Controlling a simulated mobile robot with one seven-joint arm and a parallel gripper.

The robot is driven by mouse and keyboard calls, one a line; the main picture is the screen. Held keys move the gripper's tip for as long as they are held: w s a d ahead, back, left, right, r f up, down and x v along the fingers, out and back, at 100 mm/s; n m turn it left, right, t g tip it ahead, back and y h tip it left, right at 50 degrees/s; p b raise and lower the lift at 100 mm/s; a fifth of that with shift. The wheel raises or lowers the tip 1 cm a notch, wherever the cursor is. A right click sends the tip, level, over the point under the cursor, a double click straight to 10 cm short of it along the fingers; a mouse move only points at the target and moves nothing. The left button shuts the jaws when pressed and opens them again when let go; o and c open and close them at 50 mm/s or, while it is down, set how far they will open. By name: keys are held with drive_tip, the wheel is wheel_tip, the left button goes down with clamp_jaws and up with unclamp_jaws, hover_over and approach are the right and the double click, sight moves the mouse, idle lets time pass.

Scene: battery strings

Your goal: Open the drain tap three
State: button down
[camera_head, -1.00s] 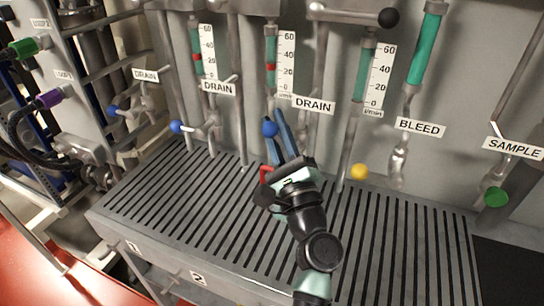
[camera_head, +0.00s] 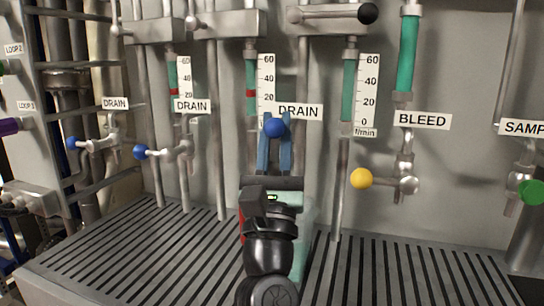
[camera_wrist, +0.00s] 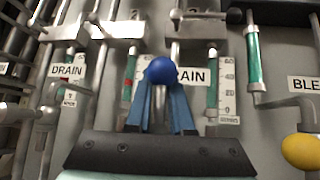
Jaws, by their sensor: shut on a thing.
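The third drain tap's blue ball knob (camera_head: 274,127) is below the rightmost DRAIN label (camera_head: 299,111) in the head view. My gripper (camera_head: 274,138) reaches up to it from below, with its blue fingers on both sides of the knob and shut on it. In the wrist view, the blue knob (camera_wrist: 160,70) shows at the fingertips (camera_wrist: 161,88), in front of part of the DRAIN label. The tap's body and most of its lever are hidden behind the knob, fingers and wrist.
Two other blue-knobbed drain taps (camera_head: 140,152) (camera_head: 73,143) stand to the left. A yellow-knobbed bleed tap (camera_head: 361,179) is close on the right, and a green-knobbed sample tap (camera_head: 531,192) is at the far right. Vertical pipes flank my gripper above the slotted grate (camera_head: 345,270).

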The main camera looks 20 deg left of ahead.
drive_tip(key=shift+s+r+m+h+b, duration=0.15)
drive_tip(key=shift+r+m+h+b, duration=0.3)
drive_tip(key=shift+m, duration=0.25)
drive_tip(key=c, duration=0.9)
unclamp_jaws()
drive_tip(key=shift+d+f, duration=0.1)
drive_tip(key=shift+f, duration=0.2)
drive_tip(key=shift+s+f, duration=0.2)
drive_tip(key=shift+f, duration=0.1)
drive_tip(key=b+v, duration=0.5)
drive_tip(key=v, duration=0.7)
